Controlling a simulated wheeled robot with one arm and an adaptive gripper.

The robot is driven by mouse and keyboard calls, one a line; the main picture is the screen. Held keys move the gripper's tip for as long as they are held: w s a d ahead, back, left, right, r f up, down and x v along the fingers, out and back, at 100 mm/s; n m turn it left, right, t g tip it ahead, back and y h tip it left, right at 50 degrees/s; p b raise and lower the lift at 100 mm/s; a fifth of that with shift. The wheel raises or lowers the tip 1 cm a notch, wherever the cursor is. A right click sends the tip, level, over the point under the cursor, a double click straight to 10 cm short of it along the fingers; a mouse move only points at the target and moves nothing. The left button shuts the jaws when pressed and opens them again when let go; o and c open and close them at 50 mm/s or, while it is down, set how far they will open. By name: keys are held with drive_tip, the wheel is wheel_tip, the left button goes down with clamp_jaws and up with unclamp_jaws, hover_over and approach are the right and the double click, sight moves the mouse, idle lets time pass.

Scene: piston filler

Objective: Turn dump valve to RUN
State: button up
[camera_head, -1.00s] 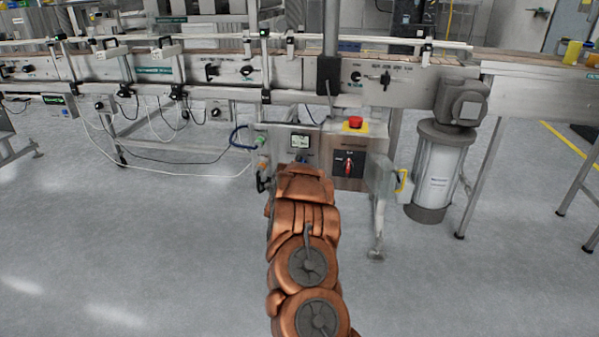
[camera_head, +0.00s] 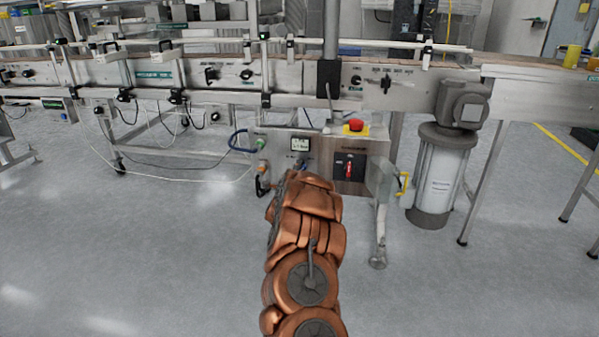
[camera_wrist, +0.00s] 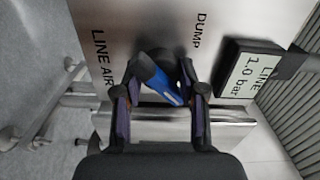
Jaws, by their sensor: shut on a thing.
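The dump valve's blue handle (camera_wrist: 160,80) shows in the wrist view, next to the word DUMP on a grey metal panel (camera_wrist: 130,30). It slants across the picture from upper left to lower right. My gripper (camera_wrist: 161,92) is shut on this handle, one finger on each side. The dark valve body behind the handle is partly hidden. No RUN mark is readable. In the head view, my copper arm reaches up to the control box (camera_head: 325,146) and hides my gripper.
A red emergency button (camera_head: 355,125) and a red-handled switch (camera_head: 349,169) are on the control box to the right of my arm. A conveyor (camera_head: 215,72) runs behind. The floor in front is clear.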

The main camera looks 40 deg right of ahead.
drive_tip(key=o, duration=1.1)
drive_tip(key=shift+o, duration=0.2)
drive_tip(key=shift+a, duration=0.1)
drive_tip(key=v, duration=1.1)
drive_tip(key=shift+s+a, duration=0.25)
drive_tip(key=shift+a, duration=0.05)
drive_tip(key=shift+r, duration=0.1)
